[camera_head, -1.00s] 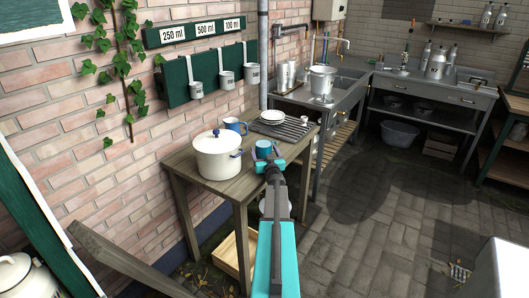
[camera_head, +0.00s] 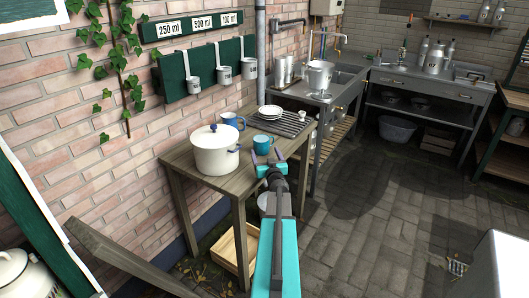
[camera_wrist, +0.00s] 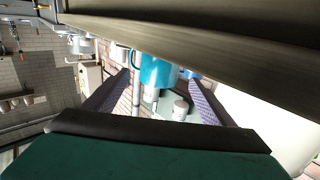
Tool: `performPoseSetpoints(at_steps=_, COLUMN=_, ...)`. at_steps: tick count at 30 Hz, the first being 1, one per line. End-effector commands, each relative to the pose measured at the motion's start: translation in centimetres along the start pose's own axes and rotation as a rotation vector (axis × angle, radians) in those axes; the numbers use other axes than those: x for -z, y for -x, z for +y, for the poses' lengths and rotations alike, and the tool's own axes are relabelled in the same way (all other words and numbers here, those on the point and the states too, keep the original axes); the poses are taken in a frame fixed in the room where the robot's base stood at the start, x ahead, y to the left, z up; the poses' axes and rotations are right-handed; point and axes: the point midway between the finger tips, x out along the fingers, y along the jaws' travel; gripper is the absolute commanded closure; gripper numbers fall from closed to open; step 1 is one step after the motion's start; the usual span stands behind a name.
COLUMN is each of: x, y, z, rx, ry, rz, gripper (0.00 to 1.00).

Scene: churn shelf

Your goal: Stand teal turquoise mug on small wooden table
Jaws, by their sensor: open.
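The teal mug (camera_head: 267,141) stands upright on the small wooden table (camera_head: 226,183), near its right front edge. My gripper (camera_head: 269,158) is in front of the mug, at the table's near edge, with its jaws open and empty. The wrist view is turned over. In it the teal mug (camera_wrist: 157,72) shows past and between the two spread fingers (camera_wrist: 160,78), with a dark table edge across the top. The mug seems apart from the fingers, but the exact gap is hard to tell.
On the table, a white lidded pot (camera_head: 216,152) stands left of the mug and a blue mug (camera_head: 231,121) stands behind. White plates (camera_head: 269,112) sit on a dark rack (camera_head: 287,123) at the back right. A wooden crate (camera_head: 236,250) lies below.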

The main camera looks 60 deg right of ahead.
Motion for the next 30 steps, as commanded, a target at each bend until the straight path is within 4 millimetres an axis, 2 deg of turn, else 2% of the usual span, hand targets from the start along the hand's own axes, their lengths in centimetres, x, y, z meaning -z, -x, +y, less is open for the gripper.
performPoseSetpoints(at_steps=6, x=0.0, y=2.3, z=-0.1, rx=0.000, ry=0.000, rz=-0.001, gripper=0.23)
performPoseSetpoints(at_steps=15, x=0.0, y=4.5, z=-0.1, rx=0.000, ry=-0.001, rz=0.000, gripper=0.23)
performPoseSetpoints(at_steps=30, x=0.0, y=4.9, z=-0.1, rx=0.001, ry=-0.001, rz=0.000, gripper=0.23)
